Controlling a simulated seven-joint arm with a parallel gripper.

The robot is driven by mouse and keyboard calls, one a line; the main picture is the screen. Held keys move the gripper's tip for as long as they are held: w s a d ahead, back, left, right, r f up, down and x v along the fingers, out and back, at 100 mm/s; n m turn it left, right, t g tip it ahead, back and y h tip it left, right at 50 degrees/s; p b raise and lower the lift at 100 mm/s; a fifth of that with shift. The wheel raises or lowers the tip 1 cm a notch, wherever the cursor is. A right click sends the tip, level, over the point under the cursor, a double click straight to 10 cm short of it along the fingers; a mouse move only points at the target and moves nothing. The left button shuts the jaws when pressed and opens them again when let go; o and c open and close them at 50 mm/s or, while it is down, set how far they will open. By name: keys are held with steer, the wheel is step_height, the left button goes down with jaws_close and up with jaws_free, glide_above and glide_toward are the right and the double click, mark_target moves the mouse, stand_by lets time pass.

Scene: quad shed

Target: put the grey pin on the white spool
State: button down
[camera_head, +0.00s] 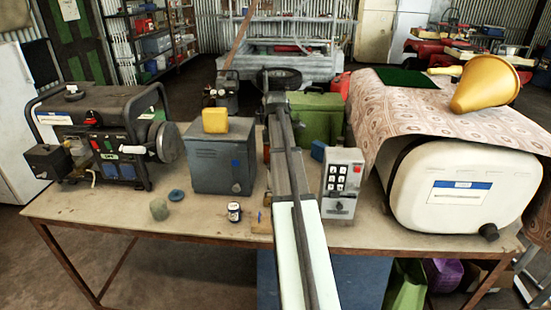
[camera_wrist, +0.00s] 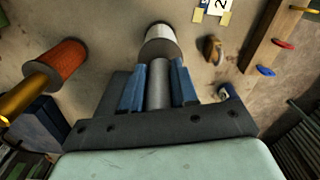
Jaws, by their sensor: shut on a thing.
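In the wrist view my gripper (camera_wrist: 158,78) has two blue fingers, shut on the grey pin (camera_wrist: 158,88), a plain cylinder between them. The white spool (camera_wrist: 161,38) stands just beyond the fingertips, almost in line with the pin. The pin's far end overlaps the spool's near edge in the picture; I cannot tell whether they touch. In the head view my arm hides the gripper, and I cannot make out the pin or the spool.
A brown object (camera_wrist: 213,49) and a wooden strip with coloured hooks (camera_wrist: 268,38) are right. In the head view a grey box (camera_head: 222,160) and keypad box (camera_head: 342,183) flank my arm.

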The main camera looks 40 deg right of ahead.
steer(key=shift+f, duration=0.65)
steer(key=shift+f, duration=0.15)
steer(key=c, duration=0.9)
jaws_free()
steer(key=shift+o, duration=0.2)
step_height(320, 180, up, 12)
steer(key=shift+r, duration=0.15)
